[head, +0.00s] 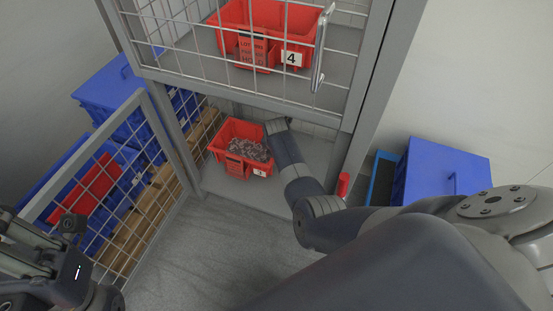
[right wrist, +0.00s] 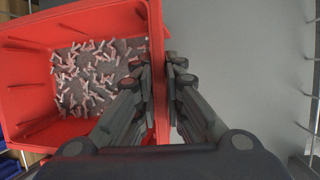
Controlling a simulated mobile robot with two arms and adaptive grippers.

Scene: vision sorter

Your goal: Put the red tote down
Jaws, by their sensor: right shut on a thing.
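The red tote (head: 236,167) is in the lower bay of the wire cage, with a small white number label on its front. It holds many small pale pieces and looks level. I cannot tell whether its base touches the surface below. My right gripper (head: 274,128) is at the tote's right side. In the right wrist view the gripper (right wrist: 168,62) is shut on the side wall of the tote (right wrist: 110,22), one finger inside and one outside. My left gripper (head: 70,228) is at the lower left, away from the tote; its jaws are unclear.
Another red tote (head: 240,18), labelled 4, stands on the shelf above behind mesh. An open mesh door (head: 105,180) is at the left. Blue bins stand left (head: 115,95) and right (head: 440,172). The grey floor (head: 200,240) in front is clear.

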